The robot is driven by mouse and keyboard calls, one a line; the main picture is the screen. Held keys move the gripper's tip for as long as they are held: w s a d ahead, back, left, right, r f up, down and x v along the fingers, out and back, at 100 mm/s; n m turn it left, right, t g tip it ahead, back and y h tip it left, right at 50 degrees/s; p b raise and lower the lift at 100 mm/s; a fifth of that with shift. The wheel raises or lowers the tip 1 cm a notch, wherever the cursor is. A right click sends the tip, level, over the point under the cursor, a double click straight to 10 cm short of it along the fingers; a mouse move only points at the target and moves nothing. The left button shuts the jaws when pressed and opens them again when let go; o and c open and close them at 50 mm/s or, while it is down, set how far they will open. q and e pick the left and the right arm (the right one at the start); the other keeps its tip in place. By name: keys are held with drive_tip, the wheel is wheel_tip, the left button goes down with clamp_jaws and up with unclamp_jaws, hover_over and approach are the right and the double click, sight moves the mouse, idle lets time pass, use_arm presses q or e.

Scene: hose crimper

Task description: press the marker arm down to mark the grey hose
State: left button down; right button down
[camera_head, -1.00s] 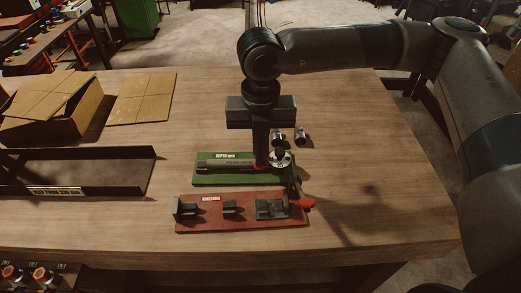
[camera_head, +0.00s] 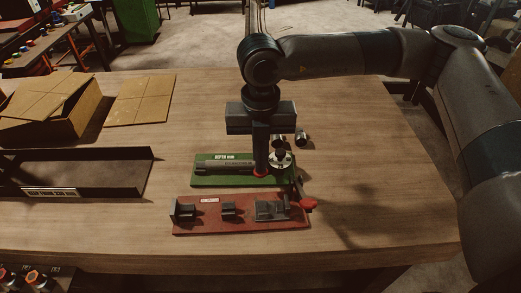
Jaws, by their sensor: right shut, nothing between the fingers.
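My right gripper (camera_head: 261,172) points straight down over the green marking fixture (camera_head: 240,181). It is shut and empty, with its fingertips at the red tip of the marker arm near the right end of the fixture. Most of the marker arm is hidden behind the fingers. The grey hose (camera_head: 222,167) lies along the green fixture, its right end close to my fingertips. Whether the red tip touches the hose I cannot tell. My left gripper is not in view.
A red fixture (camera_head: 240,228) with black blocks and a red handle (camera_head: 308,204) stands in front. A black tray (camera_head: 137,178) and a cardboard box (camera_head: 45,110) are at left. The table's right side is clear.

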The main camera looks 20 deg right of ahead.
drive_tip(key=shift+r, duration=0.15)
idle(0.3)
wheel_tip(320, 180, up, 13)
drive_tip(key=p, duration=0.3)
idle(1.2)
idle(0.5)
